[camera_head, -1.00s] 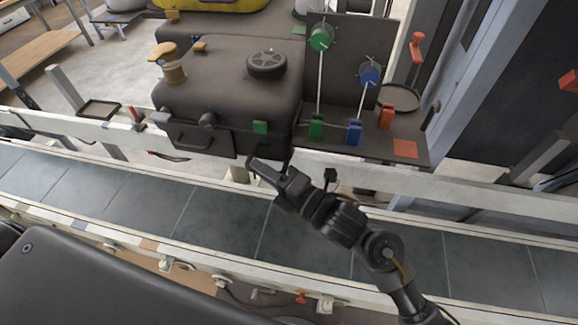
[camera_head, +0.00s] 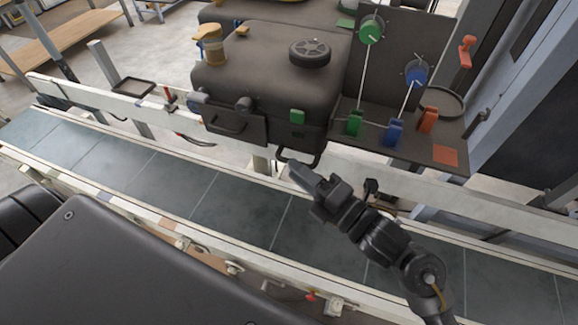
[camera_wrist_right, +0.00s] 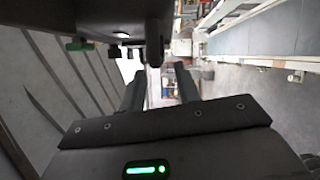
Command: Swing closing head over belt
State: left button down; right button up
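The closing head is a dark brown box (camera_head: 265,75) with a black wheel on top, standing over the far side of the belt (camera_head: 235,215). A dark looped handle (camera_head: 312,161) hangs at its lower front corner, below a green tag. My right gripper (camera_head: 293,172) is just below and in front of this handle. In the right wrist view its two fingers (camera_wrist_right: 161,85) stand apart, with a dark part of the machine above and beyond them. Whether a finger touches the handle I cannot tell. My left gripper is not in view.
A dark panel (camera_head: 400,60) with green, blue and orange knobs and clips stands right of the box. A white guard rail (camera_head: 165,122) runs along the far belt edge, and another rail (camera_head: 180,248) along the near edge. The visible belt is empty.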

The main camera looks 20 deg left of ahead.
jog(key=b+v, duration=0.1)
jog(key=v, duration=0.6)
jog(key=shift+b, duration=0.3)
